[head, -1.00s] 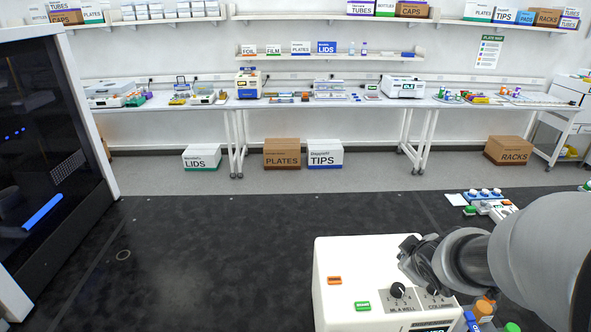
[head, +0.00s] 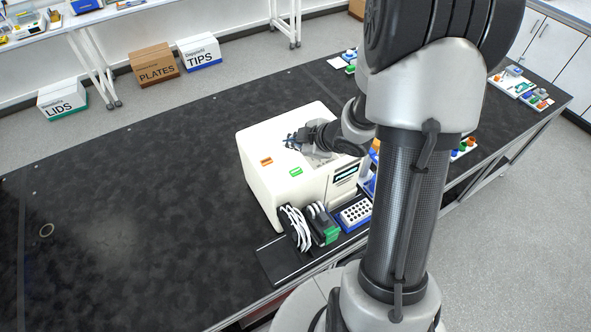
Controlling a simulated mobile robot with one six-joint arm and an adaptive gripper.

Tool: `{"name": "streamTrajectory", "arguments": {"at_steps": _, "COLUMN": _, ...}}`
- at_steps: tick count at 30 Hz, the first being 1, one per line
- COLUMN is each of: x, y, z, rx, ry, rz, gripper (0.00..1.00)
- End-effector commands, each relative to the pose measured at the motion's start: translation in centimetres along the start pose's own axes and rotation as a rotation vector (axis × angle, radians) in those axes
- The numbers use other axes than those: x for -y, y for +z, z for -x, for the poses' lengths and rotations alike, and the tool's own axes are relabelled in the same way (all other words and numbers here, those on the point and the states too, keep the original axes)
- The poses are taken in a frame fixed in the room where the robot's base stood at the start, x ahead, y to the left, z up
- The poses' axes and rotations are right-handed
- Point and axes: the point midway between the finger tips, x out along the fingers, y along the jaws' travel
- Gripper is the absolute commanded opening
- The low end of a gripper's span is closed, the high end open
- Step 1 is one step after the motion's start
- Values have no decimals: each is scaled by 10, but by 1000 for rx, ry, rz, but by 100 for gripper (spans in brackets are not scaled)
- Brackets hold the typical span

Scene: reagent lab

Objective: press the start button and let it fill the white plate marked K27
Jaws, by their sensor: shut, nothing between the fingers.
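In the head view a white dispenser machine (head: 262,187) stands on the black bench. Its top carries an orange button (head: 266,161) and a green button (head: 295,171); I cannot read markings on either. My gripper (head: 292,142) is shut and empty, above the machine's top, behind the green button and right of the orange one. It hides part of the control area with the knobs. A small display (head: 346,174) is on the machine's front face. A white plate with dark wells (head: 356,212) sits in a blue holder at the machine's front; I cannot make out a K27 mark.
White coiled tubing (head: 294,228) and a black part with a green block (head: 331,235) sit at the machine's front, near a dark flat strip (head: 277,264). My arm hides the bench to the right. Colored-cap items (head: 463,148) stand beyond it.

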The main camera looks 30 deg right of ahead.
Motion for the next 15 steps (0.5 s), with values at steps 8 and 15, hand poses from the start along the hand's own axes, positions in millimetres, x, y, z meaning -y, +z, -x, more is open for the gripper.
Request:
{"name": "streamTrajectory", "arguments": {"at_steps": 8, "x": 11, "y": 10, "z": -14, "rx": 1, "ry": 0, "rz": -1, "gripper": 0}}
{"name": "streamTrajectory", "arguments": {"at_steps": 15, "x": 28, "y": 28, "z": -38, "rx": 1, "ry": 0, "rz": -1, "gripper": 0}}
